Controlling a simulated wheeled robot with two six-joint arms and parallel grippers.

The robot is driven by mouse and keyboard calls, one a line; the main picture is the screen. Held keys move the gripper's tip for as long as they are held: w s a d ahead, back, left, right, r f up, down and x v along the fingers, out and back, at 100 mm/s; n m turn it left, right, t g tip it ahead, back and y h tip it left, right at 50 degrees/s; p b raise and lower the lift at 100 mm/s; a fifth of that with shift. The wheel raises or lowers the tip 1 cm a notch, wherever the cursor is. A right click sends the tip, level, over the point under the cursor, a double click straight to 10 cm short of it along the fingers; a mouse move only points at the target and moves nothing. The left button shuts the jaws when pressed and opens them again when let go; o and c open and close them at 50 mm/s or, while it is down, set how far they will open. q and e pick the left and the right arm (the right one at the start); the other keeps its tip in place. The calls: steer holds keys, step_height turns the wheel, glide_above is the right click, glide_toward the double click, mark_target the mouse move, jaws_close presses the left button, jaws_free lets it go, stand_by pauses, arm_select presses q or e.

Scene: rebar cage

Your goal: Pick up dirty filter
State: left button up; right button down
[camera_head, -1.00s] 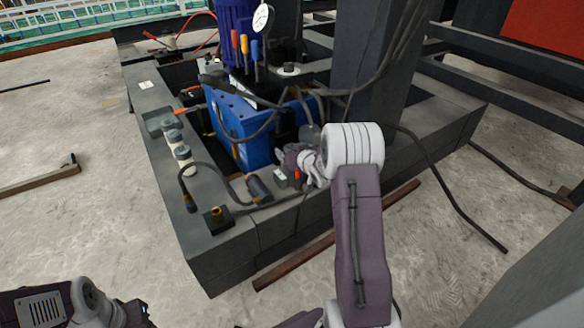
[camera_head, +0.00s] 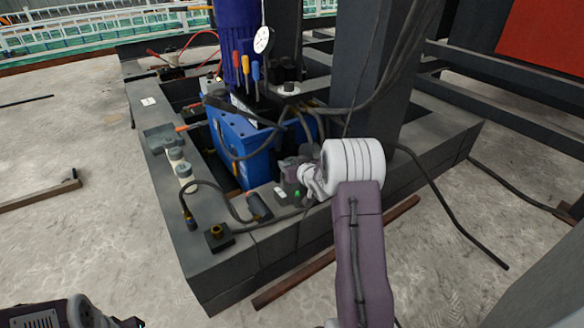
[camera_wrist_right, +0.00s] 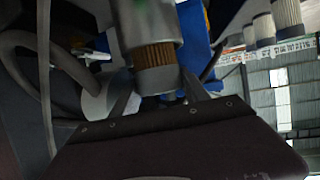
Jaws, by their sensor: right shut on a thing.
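The dirty filter (camera_wrist_right: 152,55), a cylinder with a brown pleated band between grey ends, stands between the fingers of my right gripper (camera_wrist_right: 158,92) in the right wrist view. The gripper is shut on it. In the head view my right gripper (camera_head: 290,170) is at the front right of the blue pump unit (camera_head: 240,150), largely hidden by my own wrist; the filter cannot be made out there. My left gripper (camera_head: 130,322) barely shows at the bottom left edge, its fingers unclear.
Several pale filters (camera_head: 176,160) stand in a row on the left of the dark steel frame (camera_head: 215,262). Hoses, a black cylinder (camera_head: 259,207) and a brass fitting (camera_head: 217,232) lie along its front. A thick dark column (camera_head: 365,90) rises behind my right wrist.

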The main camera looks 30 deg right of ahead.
step_height(320, 180, up, 16)
steer(key=p, duration=0.9)
